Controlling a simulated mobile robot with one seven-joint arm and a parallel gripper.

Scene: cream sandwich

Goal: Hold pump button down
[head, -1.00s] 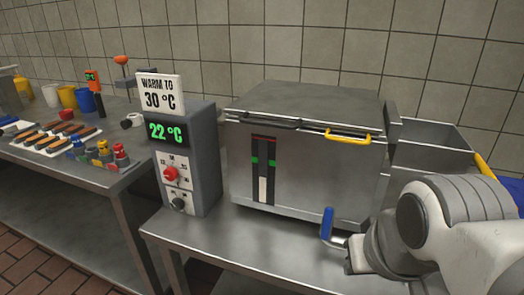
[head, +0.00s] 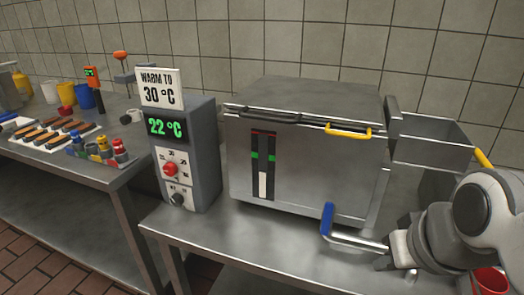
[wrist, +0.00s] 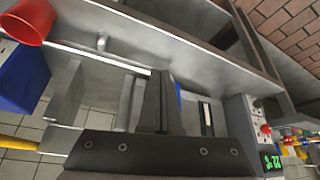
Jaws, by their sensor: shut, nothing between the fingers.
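The control box (head: 185,155) stands at the left end of the front table, with a sign reading "WARM TO 30 °C" and a green display at 22 °C. Its front has a red knob (head: 170,169) and a dark knob (head: 178,199) below. I cannot tell any part as the pump button. A steel tank (head: 330,175) with a closed lid stands right of the box. A blue-handled lever (head: 327,219) is low at its front. My gripper (wrist: 160,90) is shut and empty in the wrist view.
A steel basin (head: 430,148) adjoins the tank's right side. A red container (head: 490,281) is at the lower right, also in the wrist view (wrist: 28,20).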

